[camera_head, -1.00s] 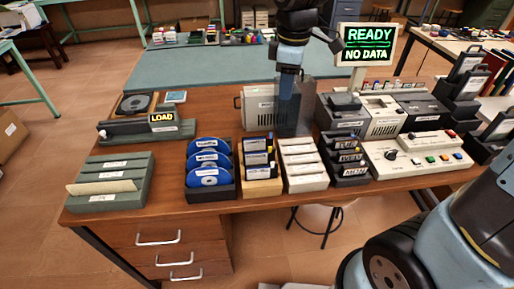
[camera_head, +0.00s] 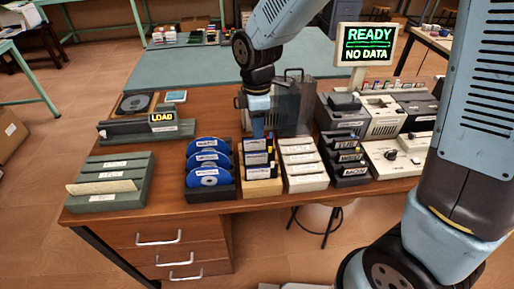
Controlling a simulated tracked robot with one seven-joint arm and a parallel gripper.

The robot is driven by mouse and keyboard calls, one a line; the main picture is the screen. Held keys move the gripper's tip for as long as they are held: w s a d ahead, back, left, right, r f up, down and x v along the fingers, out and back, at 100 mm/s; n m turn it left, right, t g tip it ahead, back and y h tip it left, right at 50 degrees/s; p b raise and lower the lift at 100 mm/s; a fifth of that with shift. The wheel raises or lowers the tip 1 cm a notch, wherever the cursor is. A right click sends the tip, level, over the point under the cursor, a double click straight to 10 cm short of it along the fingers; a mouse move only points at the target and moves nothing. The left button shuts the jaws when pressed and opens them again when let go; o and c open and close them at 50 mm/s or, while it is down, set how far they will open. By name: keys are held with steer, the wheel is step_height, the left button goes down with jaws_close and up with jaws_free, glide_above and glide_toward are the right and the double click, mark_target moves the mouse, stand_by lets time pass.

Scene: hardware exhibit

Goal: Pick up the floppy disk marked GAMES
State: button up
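Dark floppy disks (camera_head: 258,159) with white labels stand in a row in a light wooden rack (camera_head: 262,188) at the front middle of the desk. The label print is too small to read, so I cannot tell which disk is marked GAMES. My gripper (camera_head: 258,134) points down at the back of this rack, over or just behind the rearmost disk. Its fingers are small and partly lost against the dark things behind, so I cannot see whether they are open or touching a disk.
Blue discs (camera_head: 208,162) stand in a dark rack to the left, white cartridges (camera_head: 301,165) and black cartridges (camera_head: 348,158) to the right. A green file holder (camera_head: 110,182) is at far left. A translucent case (camera_head: 293,100) stands behind. A screen (camera_head: 367,44) reads READY, NO DATA.

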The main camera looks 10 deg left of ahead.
mark_target(258, 148)
steer(key=shift+a+f, duration=0.15)
steer(key=shift+f, duration=1.25)
steer(key=shift+a+f, duration=0.1)
steer(key=shift+f, duration=1.3)
jaws_close()
